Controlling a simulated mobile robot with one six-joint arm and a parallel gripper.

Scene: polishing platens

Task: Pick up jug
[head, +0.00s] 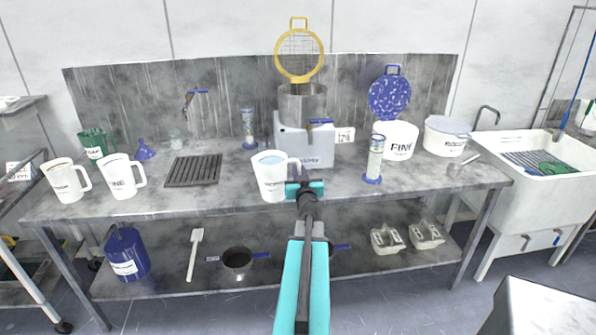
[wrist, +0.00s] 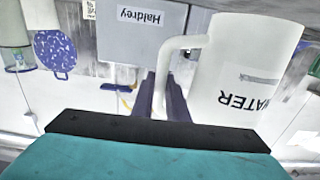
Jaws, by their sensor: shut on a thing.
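A white jug (head: 268,184) with water in it is near the front edge of the steel bench (head: 340,182), in the middle of the head view. Its handle is on the right side. My gripper (head: 304,185) is at that handle. In the wrist view the jug (wrist: 240,65) appears upside down, with "WATER" on its side. The two dark fingers of my gripper (wrist: 161,100) are on either side of the handle, shut on it. The jug looks upright; I cannot tell whether its base touches the bench.
Two more white jugs (head: 122,178) (head: 66,181) stand at the left. A grey machine (head: 290,146) labelled Haldrey is behind the held jug. A blue-based cylinder (head: 375,160) and a FINE tub (head: 401,143) stand to the right. A drain grid (head: 194,170) lies left of the jug.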

